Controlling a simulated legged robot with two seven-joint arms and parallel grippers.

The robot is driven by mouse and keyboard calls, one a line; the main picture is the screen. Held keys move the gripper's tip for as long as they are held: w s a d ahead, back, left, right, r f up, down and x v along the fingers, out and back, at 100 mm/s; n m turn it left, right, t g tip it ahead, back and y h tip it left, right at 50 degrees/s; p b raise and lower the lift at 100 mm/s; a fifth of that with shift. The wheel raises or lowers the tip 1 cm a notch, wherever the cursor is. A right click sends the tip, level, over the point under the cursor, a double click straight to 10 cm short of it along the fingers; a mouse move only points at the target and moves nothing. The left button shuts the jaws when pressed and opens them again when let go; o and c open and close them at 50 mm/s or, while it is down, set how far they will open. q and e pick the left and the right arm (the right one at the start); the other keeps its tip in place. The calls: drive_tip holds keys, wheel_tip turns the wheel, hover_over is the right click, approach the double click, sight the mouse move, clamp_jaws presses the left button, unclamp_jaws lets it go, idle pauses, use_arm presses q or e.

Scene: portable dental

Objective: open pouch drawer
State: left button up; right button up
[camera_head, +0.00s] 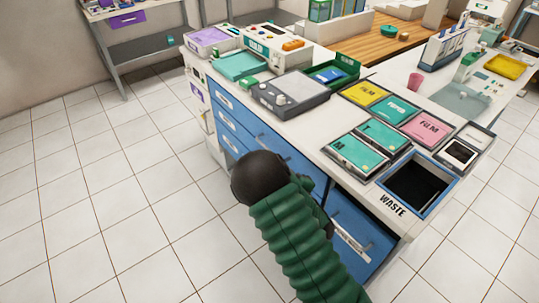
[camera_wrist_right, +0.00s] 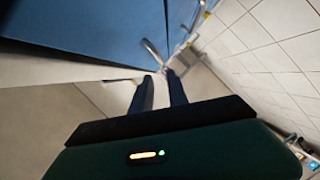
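The blue drawers sit in the front of the white-topped cabinet. A stack with small white labels (camera_head: 227,121) is at the left, and a larger blue drawer (camera_head: 365,232) with a pale bar handle is at the right. Their labels are too small to read, so I cannot tell which is the pouch drawer. My right arm reaches up to the cabinet front and hides part of it. In the right wrist view, my right gripper (camera_wrist_right: 159,76) has two dark fingers apart, with a metal handle (camera_wrist_right: 153,52) at their tips. I cannot tell if they touch it. My left gripper is out of view.
The countertop holds film boxes (camera_head: 398,108), a grey device (camera_head: 290,94), a green tray (camera_head: 333,73) and a dark waste opening (camera_head: 420,184). The tiled floor (camera_head: 120,190) left of the cabinet is clear. A grey shelf stands at the back left.

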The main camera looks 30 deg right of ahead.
drive_tip(key=x, duration=0.4)
drive_tip(key=b+x, duration=0.1)
drive_tip(key=x, duration=0.9)
drive_tip(key=shift+f+b, duration=0.3)
drive_tip(key=shift+b, duration=0.1)
drive_tip(key=shift+w+d, duration=0.1)
drive_tip(key=shift+w, duration=0.3)
clamp_jaws()
drive_tip(key=shift+s+f, duration=0.1)
drive_tip(key=shift+s, duration=0.05)
